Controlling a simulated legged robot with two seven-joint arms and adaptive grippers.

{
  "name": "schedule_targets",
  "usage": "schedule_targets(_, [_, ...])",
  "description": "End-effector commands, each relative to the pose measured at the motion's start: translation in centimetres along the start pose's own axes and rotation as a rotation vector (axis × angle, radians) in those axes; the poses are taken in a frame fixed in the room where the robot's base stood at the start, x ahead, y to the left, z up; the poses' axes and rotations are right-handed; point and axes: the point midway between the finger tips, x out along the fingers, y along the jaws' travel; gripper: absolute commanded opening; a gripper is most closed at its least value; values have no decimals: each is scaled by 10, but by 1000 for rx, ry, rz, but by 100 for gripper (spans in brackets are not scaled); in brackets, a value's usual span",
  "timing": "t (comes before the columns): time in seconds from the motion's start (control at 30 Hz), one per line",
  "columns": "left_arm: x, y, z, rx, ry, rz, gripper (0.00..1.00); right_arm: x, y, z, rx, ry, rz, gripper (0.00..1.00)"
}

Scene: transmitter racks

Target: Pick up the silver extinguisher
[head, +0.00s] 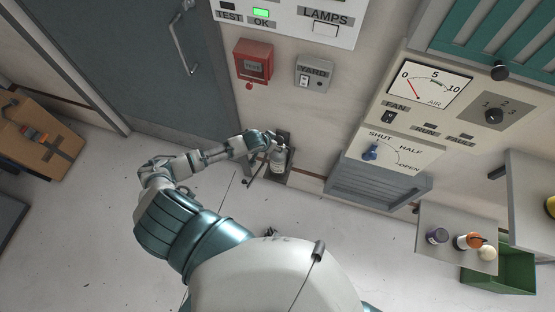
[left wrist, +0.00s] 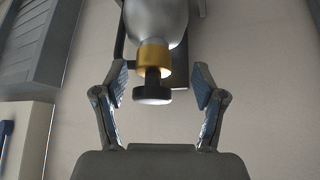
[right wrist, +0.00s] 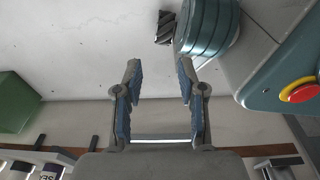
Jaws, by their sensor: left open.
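The silver extinguisher (head: 278,158) stands at the wall against a dark bracket (head: 287,139), right of the door. In the left wrist view its silver body (left wrist: 155,22) shows with a gold collar (left wrist: 153,58) and a black knob (left wrist: 153,88). My left gripper (head: 266,140) is at the extinguisher's top. In the left wrist view the open fingers (left wrist: 160,85) stand on either side of the knob and collar, with gaps on both sides. My right gripper (right wrist: 158,75) is open and empty, away from the extinguisher; the head view does not show it.
A grey door (head: 150,60) is at the left, with a cardboard box (head: 40,140) near it. A red call box (head: 253,62) and a YARD switch (head: 314,74) are above the extinguisher. A louvred vent (head: 375,190) is to its right. A shelf (head: 428,220) holds small containers.

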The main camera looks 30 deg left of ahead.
Motion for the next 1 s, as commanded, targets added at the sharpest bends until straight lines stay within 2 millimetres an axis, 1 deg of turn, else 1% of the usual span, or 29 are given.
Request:
schedule_targets(0.03, [11,1,0,0,-1,-1,70,0,1,-5,1,4,0,40])
schedule_targets(0.1, [22,2,-1,1,-2,-2,70,-1,2,-12,2,8,-2,40])
schedule_targets(0.2, [31,3,-1,2,-2,-3,70,-4,2,-18,3,10,-3,40])
schedule_targets(0.47, [33,0,0,1,-1,0,70,-7,1,-19,3,8,1,40])
schedule_targets(0.5, [33,0,0,1,-1,0,60,-7,1,-20,3,8,1,40])
schedule_targets(0.57, [33,0,0,1,-1,0,45,-7,1,-20,3,8,1,40])
schedule_targets(0.6, [33,-1,0,0,-1,0,35,-7,1,-19,3,7,1,40])
schedule_targets(0.67, [33,-1,0,0,-1,1,20,-6,1,-20,3,7,1,40])
schedule_targets(0.7, [33,-1,0,0,-2,1,10,-6,1,-20,3,7,1,40])
schedule_targets(0.73, [33,0,0,0,-2,1,3,-6,1,-20,3,7,1,40])
schedule_targets(0.77, [33,0,0,1,-2,0,0,-6,1,-20,3,8,1,40])
schedule_targets(0.87, [34,0,1,1,-3,-1,0,-6,1,-20,2,7,1,40])
schedule_targets(0.9, [32,-1,-4,1,8,0,0,-6,0,-20,2,7,1,40])
schedule_targets(1.0, [32,0,-4,2,6,-2,0,-6,0,-20,2,7,0,40])
